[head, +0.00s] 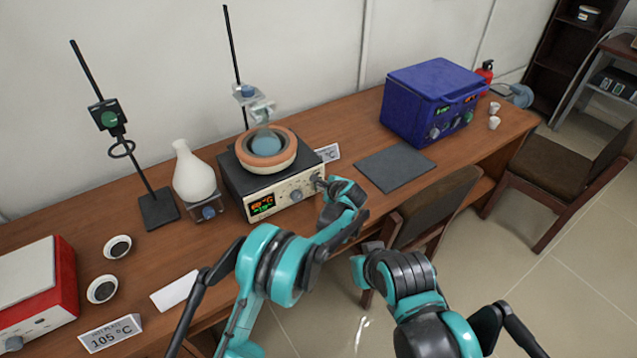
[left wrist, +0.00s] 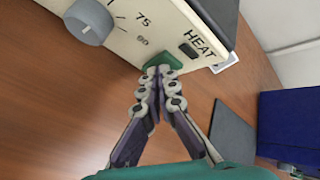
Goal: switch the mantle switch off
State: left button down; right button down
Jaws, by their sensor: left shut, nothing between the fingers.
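The heating mantle (head: 268,187) is a dark-topped box with a cream front, an orange-rimmed bowl and a lit display (head: 262,205). In the left wrist view its cream panel (left wrist: 150,30) carries a grey dial (left wrist: 90,20) and the word HEAT beside a small dark part (left wrist: 188,49). A green switch (left wrist: 172,61) sits at the panel's lower edge. My left gripper (head: 321,183) is at the right end of the mantle's front. In the left wrist view its shut, empty fingertips (left wrist: 158,72) meet at the green switch, overlapping part of it. Whether they press it, I cannot tell.
A white flask (head: 194,175) stands left of the mantle, near a stand (head: 158,210). A grey mat (head: 395,167) and a blue furnace (head: 432,100) are to the right. A chair (head: 432,205) stands close at the table's front edge.

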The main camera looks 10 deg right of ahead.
pick_arm(q)
jog(key=shift+s, duration=0.1)
jog(key=shift+s+d, duration=0.25)
jog(key=shift+s, duration=0.35)
jog(key=shift+s+f, duration=0.1)
jog(key=shift+s+d+f+b, duration=0.1)
jog(key=shift+s+d+b, duration=0.15)
jog(key=shift+s, duration=0.35)
jog(key=shift+s+d+f+b, duration=0.1)
jog(key=shift+s+d+b, duration=0.15)
jog(key=shift+s, duration=0.3)
jog(key=shift+s+d+f+b, duration=0.1)
jog(key=shift+s+d+b, duration=0.15)
jog(key=shift+s, duration=0.35)
jog(key=shift+s+d, duration=0.25)
jog(key=shift+s, duration=0.35)
